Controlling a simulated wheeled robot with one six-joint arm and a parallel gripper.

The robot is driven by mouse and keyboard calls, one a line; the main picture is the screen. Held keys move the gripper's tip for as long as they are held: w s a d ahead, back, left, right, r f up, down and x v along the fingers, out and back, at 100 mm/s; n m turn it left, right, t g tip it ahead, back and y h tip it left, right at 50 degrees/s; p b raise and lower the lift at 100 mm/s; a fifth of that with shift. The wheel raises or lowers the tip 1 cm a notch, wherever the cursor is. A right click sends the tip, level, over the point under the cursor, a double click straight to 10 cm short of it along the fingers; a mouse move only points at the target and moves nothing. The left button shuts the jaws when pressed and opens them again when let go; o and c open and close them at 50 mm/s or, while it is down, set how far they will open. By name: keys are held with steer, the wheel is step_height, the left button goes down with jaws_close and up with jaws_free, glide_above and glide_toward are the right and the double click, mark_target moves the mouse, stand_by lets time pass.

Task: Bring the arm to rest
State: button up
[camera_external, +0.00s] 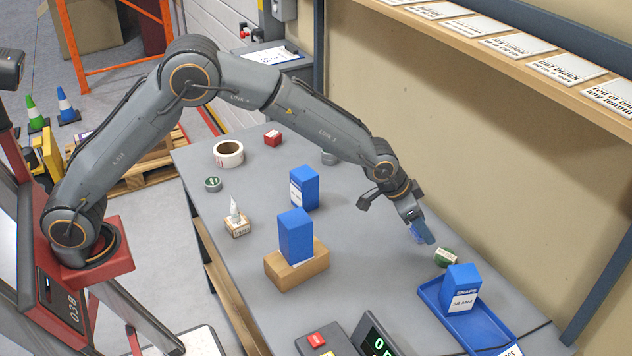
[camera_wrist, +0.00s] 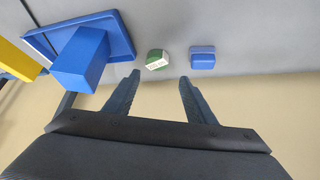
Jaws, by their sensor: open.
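My gripper (camera_external: 424,234) reaches out over the far right part of the grey table in the external view. In the wrist view my gripper (camera_wrist: 158,80) shows two dark fingers spread apart with nothing held between them. Beyond the fingertips are a green round thing with a white label (camera_wrist: 157,60) and a small blue block (camera_wrist: 202,58). In the external view the green round thing (camera_external: 446,258) lies just right of the fingers. The small blue block (camera_external: 415,232) is partly hidden behind them.
A blue tray (camera_external: 432,291) holds a tall blue box (camera_external: 460,284) close to my gripper. Another blue box (camera_external: 296,237) stands on a cardboard block (camera_external: 285,275), and one more blue box (camera_external: 304,188) stands behind it. A shelf with label cards (camera_external: 520,44) runs along the wall.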

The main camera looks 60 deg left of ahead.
steer(key=s+a+r+n+g+y+p, duration=0.1)
steer(key=s+a+r, duration=0.2)
steer(key=s+a, duration=0.85)
steer(key=s+a+r+y+p, duration=0.15)
steer(key=s+a+r, duration=0.25)
steer(key=s+a, duration=0.75)
steer(key=s+a+f+n+g+b, duration=0.1)
steer(key=s+f, duration=0.3)
steer(key=s, duration=0.5)
steer(key=s+a+f+n+g+b, duration=0.1)
steer(key=s+a+f+n+g, duration=0.1)
steer(key=s, duration=0.8)
step_height(320, 180, down, 2)
steer(key=shift+s+a+f+g+b, duration=0.15)
steer(key=shift+a+f+g+b, duration=0.15)
steer(key=shift+g, duration=0.4)
steer(key=shift+r, duration=0.1)
